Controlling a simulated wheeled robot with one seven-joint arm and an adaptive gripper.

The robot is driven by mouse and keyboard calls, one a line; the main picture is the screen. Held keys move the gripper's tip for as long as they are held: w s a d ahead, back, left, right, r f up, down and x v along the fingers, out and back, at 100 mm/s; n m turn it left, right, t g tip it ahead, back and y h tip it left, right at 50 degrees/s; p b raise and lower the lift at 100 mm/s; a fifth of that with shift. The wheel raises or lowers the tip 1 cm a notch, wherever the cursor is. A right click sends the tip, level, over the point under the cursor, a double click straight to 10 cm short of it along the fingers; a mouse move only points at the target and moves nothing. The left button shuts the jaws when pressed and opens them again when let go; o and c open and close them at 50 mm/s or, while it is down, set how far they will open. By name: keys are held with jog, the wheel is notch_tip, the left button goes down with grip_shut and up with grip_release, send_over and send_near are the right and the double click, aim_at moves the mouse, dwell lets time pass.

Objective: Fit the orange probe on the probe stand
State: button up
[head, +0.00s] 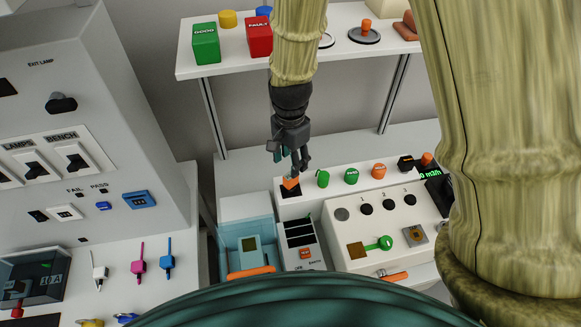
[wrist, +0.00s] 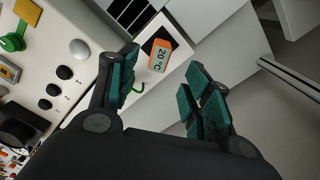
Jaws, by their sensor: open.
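My gripper (head: 289,160) is open and empty above the left end of a white ledge; its spread fingers also show in the wrist view (wrist: 163,88). Just beyond the fingertips is an orange piece marked "20 °C" (wrist: 158,57) on a dark square; it also shows in the head view (head: 291,183). A green hooked part (wrist: 138,88) lies near the left finger. Other orange pieces are one on the ledge (head: 379,170), one by the meter (head: 427,158) and one on a round grey base on the shelf (head: 366,27). I cannot tell which is the probe or its stand.
Green pieces (head: 322,178) stand on the ledge right of my gripper. A sloped white panel (head: 375,225) with dark round sockets is in front. A shelf (head: 340,50) with green and red blocks is behind. A switch cabinet (head: 120,110) stands left.

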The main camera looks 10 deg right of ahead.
jog(key=shift+r, duration=1.65)
